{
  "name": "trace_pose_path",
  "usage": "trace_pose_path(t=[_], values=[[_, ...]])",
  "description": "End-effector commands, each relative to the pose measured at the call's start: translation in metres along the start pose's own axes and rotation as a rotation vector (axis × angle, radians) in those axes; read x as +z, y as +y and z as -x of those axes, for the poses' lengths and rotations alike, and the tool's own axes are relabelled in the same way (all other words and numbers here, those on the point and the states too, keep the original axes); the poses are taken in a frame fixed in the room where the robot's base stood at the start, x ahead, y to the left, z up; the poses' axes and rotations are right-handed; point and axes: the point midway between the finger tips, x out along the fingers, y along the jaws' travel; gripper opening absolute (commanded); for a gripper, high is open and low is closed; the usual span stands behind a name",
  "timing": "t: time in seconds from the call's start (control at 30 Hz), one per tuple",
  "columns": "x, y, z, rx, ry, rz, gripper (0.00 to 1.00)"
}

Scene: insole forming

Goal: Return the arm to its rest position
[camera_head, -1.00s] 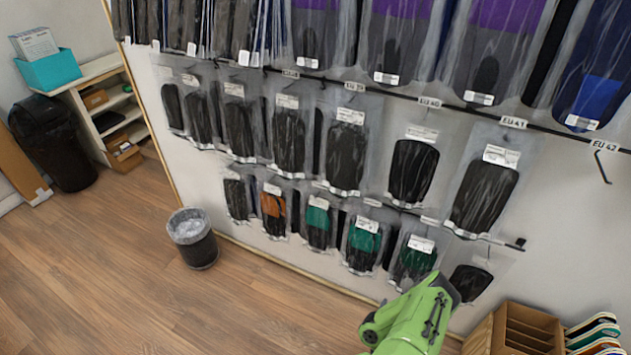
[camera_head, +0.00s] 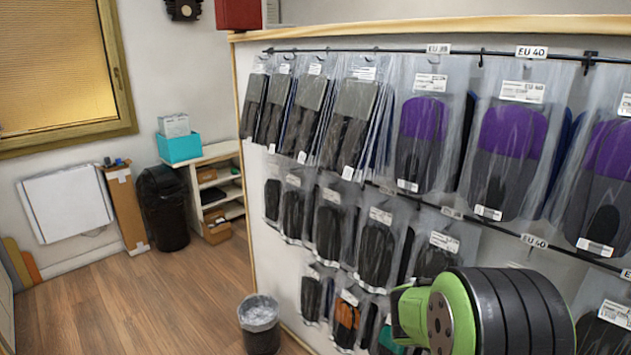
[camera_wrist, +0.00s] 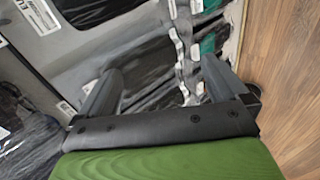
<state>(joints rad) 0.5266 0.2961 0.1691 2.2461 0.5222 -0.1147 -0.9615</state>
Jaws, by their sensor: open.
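My gripper (camera_wrist: 160,85) shows in the wrist view with its two grey fingers spread apart and nothing between them. Beyond the fingers are bagged insoles (camera_wrist: 145,60) hanging on the wall panel, somewhat blurred. In the head view my green and black arm is at the lower right, in front of the hanging bags. The gripper's fingers do not show in the head view. I cannot tell the exact gap between the fingers and the bags.
Rows of bagged insoles (camera_head: 425,140) hang on the panel's rails. A bin (camera_head: 260,325) stands on the floor by the panel. A black bin (camera_head: 165,210) and a shelf unit (camera_head: 222,180) stand farther back. The wooden floor (camera_head: 150,305) at the left is clear.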

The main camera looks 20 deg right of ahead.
Motion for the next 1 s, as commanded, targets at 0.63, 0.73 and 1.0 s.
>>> trace_pose_path(t=[0.63, 0.73, 1.0], values=[[0.025, -0.140, 0.314, -0.683, 0.197, -0.596, 1.00], [0.025, -0.140, 0.313, -0.683, 0.195, -0.597, 1.00], [0.025, -0.139, 0.313, -0.680, 0.196, -0.598, 1.00]])
